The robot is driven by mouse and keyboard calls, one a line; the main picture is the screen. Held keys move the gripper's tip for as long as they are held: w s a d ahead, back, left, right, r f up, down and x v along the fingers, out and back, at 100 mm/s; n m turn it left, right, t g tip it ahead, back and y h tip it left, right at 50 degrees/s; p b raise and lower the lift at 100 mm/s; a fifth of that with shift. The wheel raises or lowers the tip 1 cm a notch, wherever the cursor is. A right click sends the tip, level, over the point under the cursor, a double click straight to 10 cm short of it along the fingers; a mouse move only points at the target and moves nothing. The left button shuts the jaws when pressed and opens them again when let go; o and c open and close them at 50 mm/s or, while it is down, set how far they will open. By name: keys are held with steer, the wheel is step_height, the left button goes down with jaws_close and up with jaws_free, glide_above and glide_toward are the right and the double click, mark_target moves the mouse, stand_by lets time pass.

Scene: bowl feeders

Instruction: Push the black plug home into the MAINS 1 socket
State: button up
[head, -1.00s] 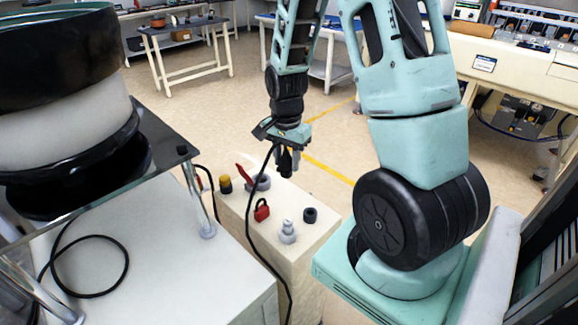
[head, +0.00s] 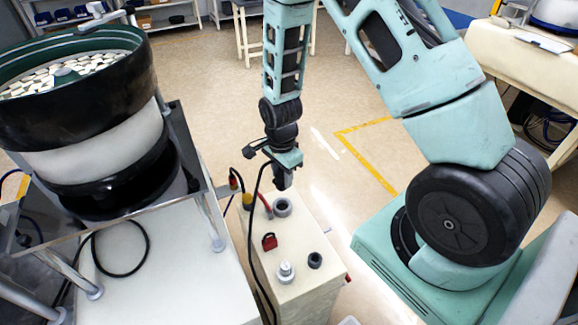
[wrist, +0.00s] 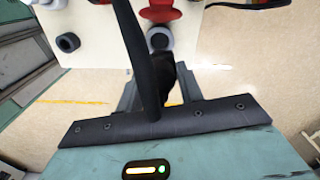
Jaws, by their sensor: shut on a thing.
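My gripper (head: 283,183) is above the far end of a cream box (head: 300,293) in the head view. It is shut on the black plug (wrist: 162,78), which shows between the fingers in the wrist view, partly hidden by its cable (wrist: 140,50). A round grey socket (head: 282,207) is on the box top, just below the gripper in the head view. It also shows right beyond the plug in the wrist view (wrist: 160,38). The plug looks apart from it, but the gap is hard to judge. No MAINS 1 label is legible.
On the box top are a red block-like part (head: 269,242), a pale knob (head: 286,272) and a black round fitting (head: 315,260). Yellow (head: 247,200) and red (head: 235,183) connectors stand at its left edge. A bowl feeder (head: 80,110) stands left.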

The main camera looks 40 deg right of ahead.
steer(key=shift+f+b, duration=2.55)
steer(key=shift+f, duration=0.9)
steer(key=shift+f+b, duration=0.9)
steer(key=shift+f, duration=0.5)
steer(key=o, duration=1.4)
steer(key=shift+o, duration=0.2)
steer(key=shift+r, duration=0.15)
steer(key=shift+r+p, duration=2.85)
steer(key=shift+r, duration=0.65)
steer(key=shift+r, duration=0.1)
steer(key=shift+r+p, duration=1.6)
steer(key=shift+r, duration=0.3)
